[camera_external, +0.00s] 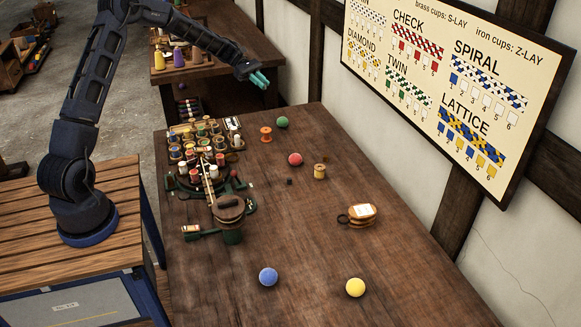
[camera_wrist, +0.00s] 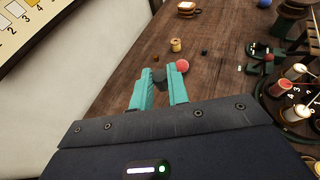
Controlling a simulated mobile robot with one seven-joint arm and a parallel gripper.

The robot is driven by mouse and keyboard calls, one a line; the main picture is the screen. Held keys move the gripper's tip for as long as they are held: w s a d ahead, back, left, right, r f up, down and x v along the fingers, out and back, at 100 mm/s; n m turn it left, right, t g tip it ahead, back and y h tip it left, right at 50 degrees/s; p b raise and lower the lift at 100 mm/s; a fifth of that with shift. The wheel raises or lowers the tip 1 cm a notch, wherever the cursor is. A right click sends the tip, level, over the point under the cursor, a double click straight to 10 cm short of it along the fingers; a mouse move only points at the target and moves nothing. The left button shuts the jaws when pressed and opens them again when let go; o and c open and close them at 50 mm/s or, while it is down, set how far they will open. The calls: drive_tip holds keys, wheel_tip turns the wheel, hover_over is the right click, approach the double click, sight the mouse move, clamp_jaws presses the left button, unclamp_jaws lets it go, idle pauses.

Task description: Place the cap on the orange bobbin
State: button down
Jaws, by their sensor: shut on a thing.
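My gripper (camera_external: 259,79) is raised beyond the far end of the bench, apart from everything on it. In the wrist view my gripper (camera_wrist: 159,92) has its teal fingers shut on a small dark grey piece (camera_wrist: 159,77), which looks like the cap. The piece cannot be made out in the external view. The orange bobbin (camera_external: 266,134) stands upright on the bench, below and nearer the camera than my gripper, to the right of the crowded spool rack. I cannot make out the orange bobbin in the wrist view.
A green ball (camera_external: 282,122), red ball (camera_external: 295,159) and tan bobbin (camera_external: 320,172) stand near the orange bobbin. The spool rack (camera_external: 240,149) and a winding device (camera_external: 229,209) fill the bench's left side. A wall board (camera_external: 455,85) hangs at right. The near bench is mostly clear.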

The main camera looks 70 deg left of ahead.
sight(264, 128)
wheel_tip(264, 128, down, 19)
drive_tip(key=shift+r, duration=0.1)
idle(0.5)
drive_tip(key=c, duration=1.4)
unclamp_jaws()
drive_tip(key=shift+o, duration=0.2)
drive_tip(key=v, duration=1.2)
drive_tip(key=shift+w, duration=0.1)
